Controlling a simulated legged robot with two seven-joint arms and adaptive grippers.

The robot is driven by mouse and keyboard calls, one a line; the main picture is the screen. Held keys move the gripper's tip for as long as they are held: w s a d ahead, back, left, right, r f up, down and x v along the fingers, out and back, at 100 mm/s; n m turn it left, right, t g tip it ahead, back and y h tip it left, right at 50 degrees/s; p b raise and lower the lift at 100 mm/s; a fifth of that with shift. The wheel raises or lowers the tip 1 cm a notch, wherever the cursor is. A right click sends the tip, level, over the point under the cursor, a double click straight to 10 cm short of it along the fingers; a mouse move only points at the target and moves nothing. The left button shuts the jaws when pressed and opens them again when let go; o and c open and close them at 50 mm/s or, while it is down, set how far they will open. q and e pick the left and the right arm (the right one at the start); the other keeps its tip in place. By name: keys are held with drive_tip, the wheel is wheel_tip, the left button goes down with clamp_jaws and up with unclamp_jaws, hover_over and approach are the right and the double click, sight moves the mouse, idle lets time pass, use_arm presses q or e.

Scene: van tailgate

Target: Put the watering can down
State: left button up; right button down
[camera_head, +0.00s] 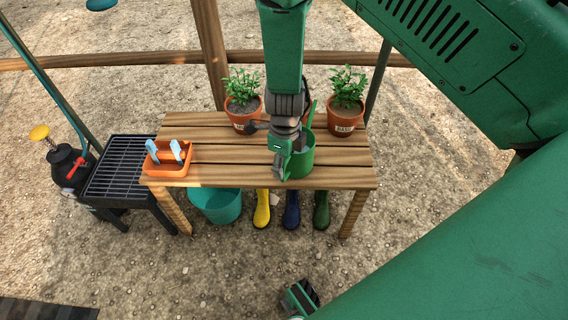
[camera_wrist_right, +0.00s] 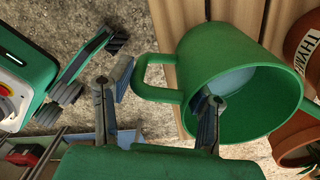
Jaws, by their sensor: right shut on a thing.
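The green watering can (camera_head: 304,160) is at the front of the wooden table (camera_head: 225,172), right of its middle; I cannot tell whether its base touches the boards. My right gripper (camera_head: 283,158) comes from above at the can's left side and partly hides it. It holds the can by its handle side, with the fingers spread. In the wrist view the can (camera_wrist_right: 238,105) shows its open mouth and looped handle (camera_wrist_right: 140,77). One finger overlaps the mouth and the other is beyond the handle. No arm comes in from the left.
Two potted plants (camera_head: 242,117) (camera_head: 345,119) stand at the back. An orange tray (camera_head: 165,171) with blue-handled tools is on the left. A teal bucket (camera_head: 215,207) and yellow, blue and green boots (camera_head: 292,212) stand below. A black grill (camera_head: 122,166) is left. Free boards lie right of the can.

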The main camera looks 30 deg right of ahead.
drive_tip(key=shift+a, duration=0.15)
drive_tip(key=c, duration=0.8)
unclamp_jaws()
drive_tip(key=shift+r, duration=0.3)
drive_tip(key=r+p, duration=0.2)
drive_tip(key=r, duration=0.3)
drive_tip(key=r+p, duration=0.3)
drive_tip(key=r, duration=0.3)
drive_tip(key=shift+w+d+r, duration=0.15)
drive_tip(key=shift+d+r, duration=0.05)
drive_tip(key=shift+r, duration=0.1)
